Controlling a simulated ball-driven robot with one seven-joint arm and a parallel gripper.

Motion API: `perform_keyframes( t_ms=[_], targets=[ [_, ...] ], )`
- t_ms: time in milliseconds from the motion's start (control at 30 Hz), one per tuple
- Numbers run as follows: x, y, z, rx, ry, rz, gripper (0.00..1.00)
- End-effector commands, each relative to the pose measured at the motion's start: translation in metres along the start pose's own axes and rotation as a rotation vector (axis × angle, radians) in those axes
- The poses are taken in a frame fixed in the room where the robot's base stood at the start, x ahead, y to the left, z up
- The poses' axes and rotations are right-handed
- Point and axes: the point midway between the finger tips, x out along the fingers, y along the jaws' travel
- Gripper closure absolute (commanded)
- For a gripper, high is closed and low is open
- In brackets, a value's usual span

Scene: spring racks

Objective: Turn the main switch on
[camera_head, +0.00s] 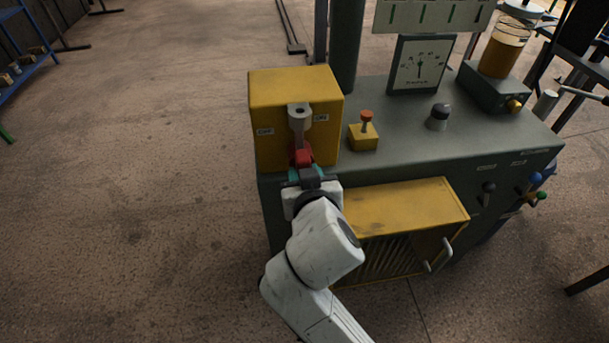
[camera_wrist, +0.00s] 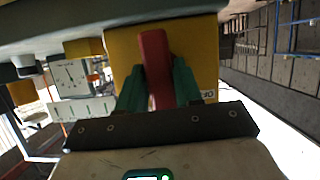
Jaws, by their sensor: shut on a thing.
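The main switch is a yellow box (camera_head: 295,88) on the left end of a grey-green machine. It has a grey pivot (camera_head: 299,116) on its front, an OFF label on the left and an ON label on the right. Its red-ended lever (camera_head: 301,157) hangs roughly straight down from the pivot, between the labels. My gripper (camera_head: 305,174) is shut on the red handle from the front. In the wrist view, the green fingers of my gripper (camera_wrist: 158,92) stand either side of the red handle (camera_wrist: 154,60). The handle's lower end is partly hidden.
Right of the box are a small yellow base with an orange-topped toggle (camera_head: 364,134), a black knob (camera_head: 438,116) and a dial gauge (camera_head: 420,64). A yellow cabinet (camera_head: 405,205) with a handle juts out below.

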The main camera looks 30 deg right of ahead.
Motion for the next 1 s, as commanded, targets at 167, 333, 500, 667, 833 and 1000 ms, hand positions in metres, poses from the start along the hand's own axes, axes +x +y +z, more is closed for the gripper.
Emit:
perform_keyframes(
  t_ms=[167, 333, 500, 667, 833, 1000],
  targets=[
    [0.0003, 0.0, 0.0032, 0.037, -0.006, -0.017, 1.0],
    [0.0003, -0.0001, 0.0032, 0.052, -0.007, -0.022, 1.0],
    [0.0003, -0.0001, 0.0032, 0.053, -0.007, -0.023, 1.0],
    [0.0004, 0.0, 0.0033, 0.052, -0.007, -0.022, 1.0],
    [0.0003, 0.0001, 0.0023, 0.052, -0.005, -0.022, 0.5],
    [0.0002, 0.0002, 0.0014, 0.052, -0.003, -0.022, 0.45]
  ],
)
